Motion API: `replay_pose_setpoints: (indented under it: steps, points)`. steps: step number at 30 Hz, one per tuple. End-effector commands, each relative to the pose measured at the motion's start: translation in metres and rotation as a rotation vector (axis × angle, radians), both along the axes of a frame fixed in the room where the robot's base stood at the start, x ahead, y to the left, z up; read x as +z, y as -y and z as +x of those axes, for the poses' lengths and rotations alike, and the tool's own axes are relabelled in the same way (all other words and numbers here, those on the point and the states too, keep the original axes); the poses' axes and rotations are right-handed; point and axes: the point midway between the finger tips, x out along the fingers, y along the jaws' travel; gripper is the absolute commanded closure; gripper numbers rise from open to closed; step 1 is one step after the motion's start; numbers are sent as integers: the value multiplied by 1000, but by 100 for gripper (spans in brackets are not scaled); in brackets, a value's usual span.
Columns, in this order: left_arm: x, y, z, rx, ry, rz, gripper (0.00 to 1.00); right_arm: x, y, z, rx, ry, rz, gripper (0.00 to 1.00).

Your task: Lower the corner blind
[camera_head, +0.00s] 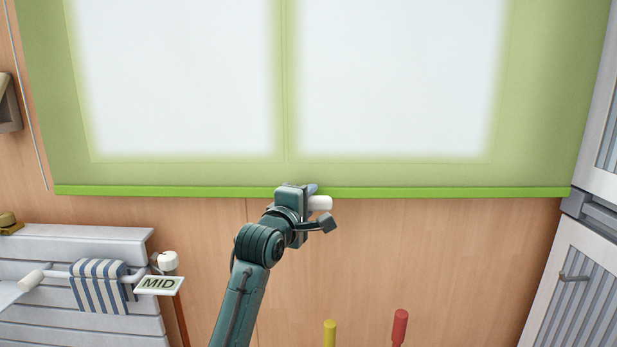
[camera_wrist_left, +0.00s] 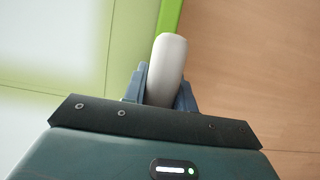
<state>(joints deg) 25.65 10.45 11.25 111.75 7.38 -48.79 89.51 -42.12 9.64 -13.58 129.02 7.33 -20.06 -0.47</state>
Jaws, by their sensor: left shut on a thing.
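The green blind (camera_head: 540,90) hangs over the window in the head view, with light from two panes showing through it. Its bright green bottom bar (camera_head: 440,192) lies level across the wall. My left gripper (camera_head: 312,196) is at the middle of this bar. In the left wrist view the left gripper (camera_wrist_left: 161,88) is shut on a pale rounded handle (camera_wrist_left: 167,65). The handle also shows in the head view (camera_head: 320,203), just below the bar. The bottom bar (camera_wrist_left: 169,16) runs behind the handle in the wrist view. My right gripper is in neither view.
A yellow handle (camera_head: 330,333) and a red handle (camera_head: 399,327) rise at the bottom. A grey-white cabinet (camera_head: 575,290) borders the right. The wooden wall below the bar is mostly bare.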

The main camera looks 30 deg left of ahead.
Motion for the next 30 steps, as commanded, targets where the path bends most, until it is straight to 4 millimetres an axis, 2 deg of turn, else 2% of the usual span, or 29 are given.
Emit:
replay_pose_setpoints:
  steps: [1, 7, 23, 24, 30]
  points:
    - [-17, 1, 0, -1, -10, -4, 100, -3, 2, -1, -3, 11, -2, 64]
    - [-41, 0, 0, -1, -8, -1, 100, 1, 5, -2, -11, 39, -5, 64]
    - [-52, 1, 0, -3, -14, -3, 100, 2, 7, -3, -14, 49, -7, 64]
    - [-53, 1, 1, -3, -14, -4, 70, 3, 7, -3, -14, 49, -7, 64]
    - [-51, 1, 1, -3, -11, -3, 53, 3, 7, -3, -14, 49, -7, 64]
